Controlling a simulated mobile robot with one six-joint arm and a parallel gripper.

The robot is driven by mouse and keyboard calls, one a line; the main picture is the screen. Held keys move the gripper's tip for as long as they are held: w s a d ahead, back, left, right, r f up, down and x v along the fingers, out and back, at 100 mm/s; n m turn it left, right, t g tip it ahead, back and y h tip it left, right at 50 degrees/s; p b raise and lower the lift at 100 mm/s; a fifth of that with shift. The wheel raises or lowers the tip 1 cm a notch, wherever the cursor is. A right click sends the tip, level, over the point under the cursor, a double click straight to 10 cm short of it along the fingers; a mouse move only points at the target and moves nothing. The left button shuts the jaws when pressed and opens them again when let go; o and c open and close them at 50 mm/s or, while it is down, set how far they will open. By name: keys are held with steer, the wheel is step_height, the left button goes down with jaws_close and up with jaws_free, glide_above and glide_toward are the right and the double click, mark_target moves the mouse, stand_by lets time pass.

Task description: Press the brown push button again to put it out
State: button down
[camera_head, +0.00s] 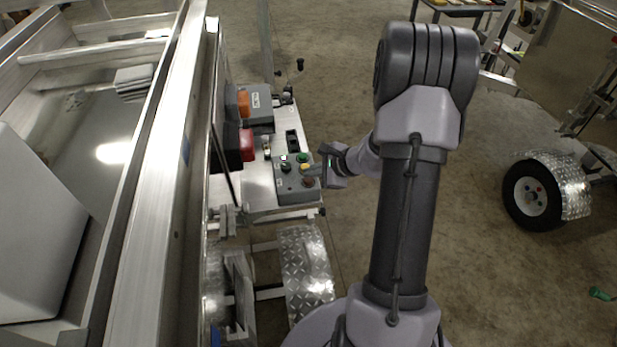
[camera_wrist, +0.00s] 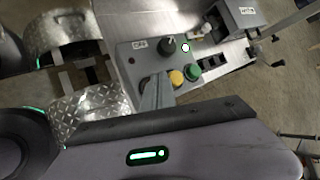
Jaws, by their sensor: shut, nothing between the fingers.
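The brown push button (camera_head: 308,182) is on the near right corner of a grey control box (camera_head: 288,188) on the trailer's front shelf. My gripper (camera_head: 315,171) is shut and empty, its fingertips at the right side of the box, close to the brown button. I cannot tell whether they touch it. In the wrist view the shut fingers (camera_wrist: 157,90) reach over the box face (camera_wrist: 138,76), and I cannot make out the brown button there; the fingers may hide it. Whether the button is lit is unclear.
The yellow button (camera_wrist: 176,78) and green button (camera_wrist: 192,71) sit beside the fingers. A black knob (camera_wrist: 167,47) and a white lit button (camera_wrist: 185,47) are farther along. A trailer rail (camera_head: 160,170) stands left; a diamond-plate fender (camera_head: 305,270) is below the shelf.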

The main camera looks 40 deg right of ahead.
mark_target(311, 181)
steer(key=shift+r, duration=0.25)
step_height(311, 181, up, 6)
steer(key=p, duration=0.3)
steer(key=shift+p, duration=0.35)
